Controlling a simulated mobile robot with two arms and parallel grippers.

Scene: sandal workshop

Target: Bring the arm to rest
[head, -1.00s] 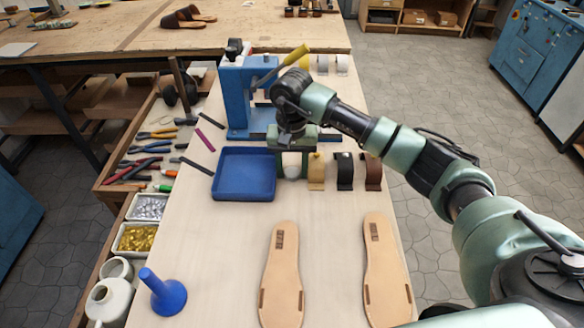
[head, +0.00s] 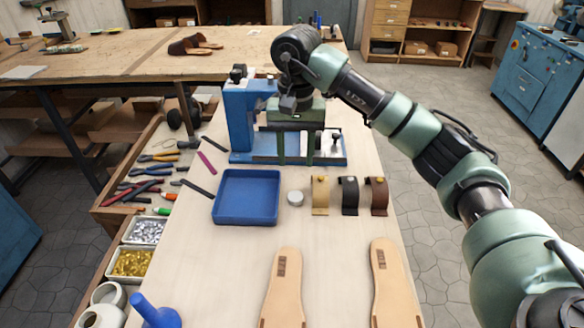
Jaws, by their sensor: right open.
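My right arm reaches in from the right, bent, over the far part of the workbench (head: 345,235). Its gripper (head: 297,148) points down in front of the blue press (head: 240,120), with its two fingers apart and nothing between them. The gripper hides part of the press. I cannot tell whether the fingers touch the press base. My left gripper is not in view.
A blue tray (head: 246,218), a small white round piece (head: 295,198) and tan, black and brown straps (head: 350,195) lie nearer than the gripper. Two sandal soles (head: 284,290) lie in front. A blue funnel-shaped object (head: 155,312) stands at front left.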

